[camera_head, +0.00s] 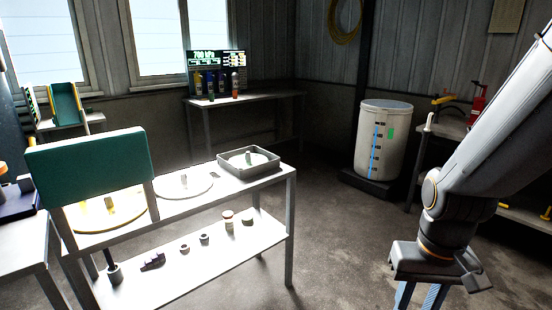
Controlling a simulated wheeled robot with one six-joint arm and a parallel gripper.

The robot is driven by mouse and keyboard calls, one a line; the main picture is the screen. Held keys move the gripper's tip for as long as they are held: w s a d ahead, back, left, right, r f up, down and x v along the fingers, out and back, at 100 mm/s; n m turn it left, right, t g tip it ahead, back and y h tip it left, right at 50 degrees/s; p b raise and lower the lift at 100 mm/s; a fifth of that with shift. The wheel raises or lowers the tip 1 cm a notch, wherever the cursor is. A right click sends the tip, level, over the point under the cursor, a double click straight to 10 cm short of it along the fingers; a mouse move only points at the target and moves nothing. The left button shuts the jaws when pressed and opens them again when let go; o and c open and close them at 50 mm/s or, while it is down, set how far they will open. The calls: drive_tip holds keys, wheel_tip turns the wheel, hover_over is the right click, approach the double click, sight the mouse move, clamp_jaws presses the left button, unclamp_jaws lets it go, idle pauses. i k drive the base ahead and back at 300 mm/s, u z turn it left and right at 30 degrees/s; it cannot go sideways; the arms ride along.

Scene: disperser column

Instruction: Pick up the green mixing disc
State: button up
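No disc is plainly green. A pale disc (262,158) with a small upright grip lies in a grey tray at the right end of the white table; a green tint cannot be made out surely. A white disc (200,188) with a grip lies at the middle of the tabletop. A yellow disc (84,219) lies at the left, partly behind a dark green panel (88,165). My gripper (419,300) hangs at the lower right, far from the discs. Its fingers are apart with nothing seen between them; their tips are cut off by the frame.
The grey tray (279,162) stands on the white table (272,178), whose lower shelf (215,262) holds small parts and jars. A white drum (383,140) stands at the back right. A bench with a screen (218,60) is at the back. Floor between table and gripper is clear.

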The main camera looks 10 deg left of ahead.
sight(247, 160)
drive_tip(key=i, duration=0.35)
drive_tip(key=u, duration=0.9)
drive_tip(key=i, duration=2.3)
drive_tip(key=z, duration=0.05)
